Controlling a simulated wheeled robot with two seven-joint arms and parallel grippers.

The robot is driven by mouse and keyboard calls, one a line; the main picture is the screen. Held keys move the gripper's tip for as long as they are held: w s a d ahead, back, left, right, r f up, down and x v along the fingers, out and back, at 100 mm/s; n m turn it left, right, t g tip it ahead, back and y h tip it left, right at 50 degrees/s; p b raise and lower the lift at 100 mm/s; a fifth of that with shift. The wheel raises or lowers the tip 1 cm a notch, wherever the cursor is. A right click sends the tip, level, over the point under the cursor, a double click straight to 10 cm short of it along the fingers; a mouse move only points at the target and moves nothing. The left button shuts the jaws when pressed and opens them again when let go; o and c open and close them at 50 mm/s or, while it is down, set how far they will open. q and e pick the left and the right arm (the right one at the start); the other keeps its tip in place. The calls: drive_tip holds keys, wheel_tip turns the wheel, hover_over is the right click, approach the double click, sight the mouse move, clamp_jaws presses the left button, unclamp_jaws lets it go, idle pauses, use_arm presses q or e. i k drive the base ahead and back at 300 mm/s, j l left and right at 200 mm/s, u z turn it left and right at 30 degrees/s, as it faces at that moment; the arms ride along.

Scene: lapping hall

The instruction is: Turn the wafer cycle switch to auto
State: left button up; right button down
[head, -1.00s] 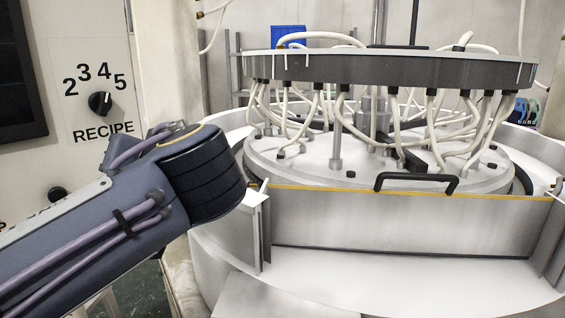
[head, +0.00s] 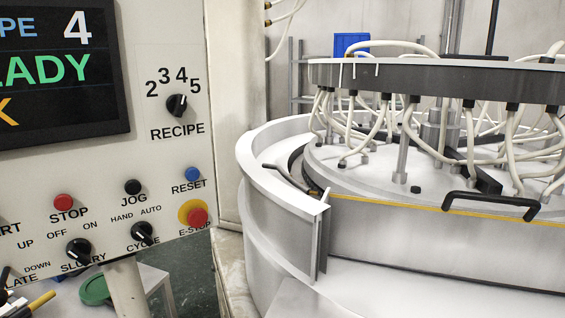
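The wafer cycle switch (head: 142,233) is a black rotary knob low on the white control panel, in the left part of the head view. HAND is printed above it on the left and AUTO above it on the right. Its handle seems to lean up and left toward HAND, but it is too small to be sure. Neither of my grippers is in view, and nothing touches the switch.
Nearby are the JOG button (head: 131,187), the E-STOP (head: 196,215), the blue RESET button (head: 193,174), the red STOP button (head: 63,202), the SLURRY knob (head: 78,251) and the RECIPE knob (head: 177,105). The lapping machine (head: 285,205) stands to the right.

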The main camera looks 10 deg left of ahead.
sight(142, 231)
drive_tip(key=k+j+u, duration=0.15)
drive_tip(key=j+u, duration=0.25)
drive_tip(key=j, duration=0.2)
drive_tip(key=j+u, duration=0.4)
drive_tip(key=j, duration=0.25)
drive_tip(key=j+u, duration=0.45)
drive_tip(key=j, duration=0.2)
